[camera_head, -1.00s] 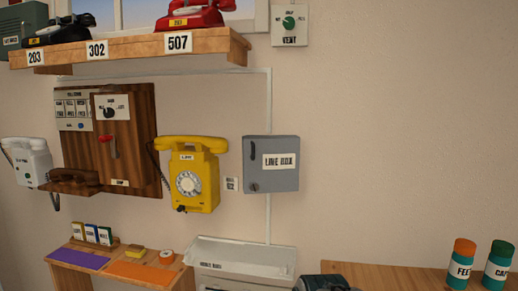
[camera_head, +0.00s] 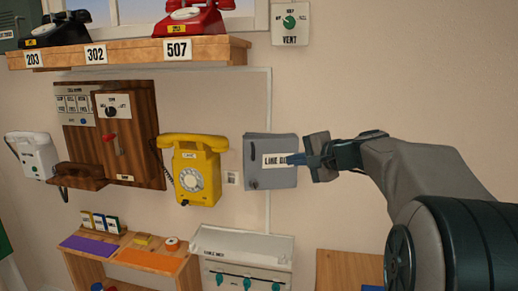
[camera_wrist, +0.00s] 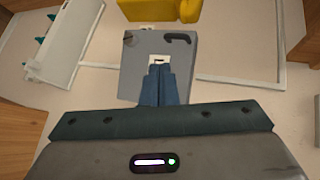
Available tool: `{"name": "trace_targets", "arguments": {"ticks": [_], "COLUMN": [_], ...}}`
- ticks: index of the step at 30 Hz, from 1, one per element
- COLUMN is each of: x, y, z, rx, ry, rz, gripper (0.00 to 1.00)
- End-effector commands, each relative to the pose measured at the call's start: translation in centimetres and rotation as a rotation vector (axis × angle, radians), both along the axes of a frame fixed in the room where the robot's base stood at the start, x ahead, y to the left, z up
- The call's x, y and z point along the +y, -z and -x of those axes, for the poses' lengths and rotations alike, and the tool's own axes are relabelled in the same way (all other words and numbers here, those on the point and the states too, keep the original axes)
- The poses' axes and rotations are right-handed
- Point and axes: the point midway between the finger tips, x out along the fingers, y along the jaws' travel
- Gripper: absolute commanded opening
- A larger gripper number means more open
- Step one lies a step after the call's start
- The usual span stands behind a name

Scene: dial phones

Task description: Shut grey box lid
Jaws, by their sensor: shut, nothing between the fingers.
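The grey box (camera_head: 270,175), labelled LINE BOX, is fixed to the wall right of the yellow phone. In the wrist view the lid (camera_wrist: 136,72) shows ahead of my shut fingers (camera_wrist: 158,70), which cover part of the label. I cannot tell whether the tips touch the lid.
The yellow dial phone (camera_head: 194,172) hangs close to the box's left. A shelf (camera_head: 215,55) with phones is above, and a VENT switch (camera_head: 290,24) is at upper right. A white unit with teal hooks (camera_head: 240,243) is below. The wall at right is bare behind my arm.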

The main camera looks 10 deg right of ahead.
Motion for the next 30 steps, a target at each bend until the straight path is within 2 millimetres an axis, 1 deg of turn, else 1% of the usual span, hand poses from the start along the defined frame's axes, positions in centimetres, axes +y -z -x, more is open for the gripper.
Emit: {"name": "trace_targets", "arguments": {"ticks": [1, 2, 5, 8, 15, 21, 25, 30], "x": [-0.3, -0.4, -0.2, 0.6, 2.8, 4.6, 5.4, 6.1], "y": [-0.6, -0.8, -0.7, -0.3, 1.2, 2.3, 2.2, 2.4], "z": [-0.2, -0.4, -1.0, -2.2, -6.0, -8.8, -10.3, -11.5], "rx": [-0.01, -0.014, -0.018, -0.017, -0.016, -0.015, -0.016, -0.016], "ry": [0.007, 0.009, 0.011, 0.009, 0.007, 0.008, 0.009, 0.011], "rz": [-0.013, -0.018, -0.026, -0.026, -0.026, -0.025, -0.026, -0.024], "gripper": [0.0, 0.0, 0.0, 0.0, 0.0, 0.0, 0.0, 0.0]}}
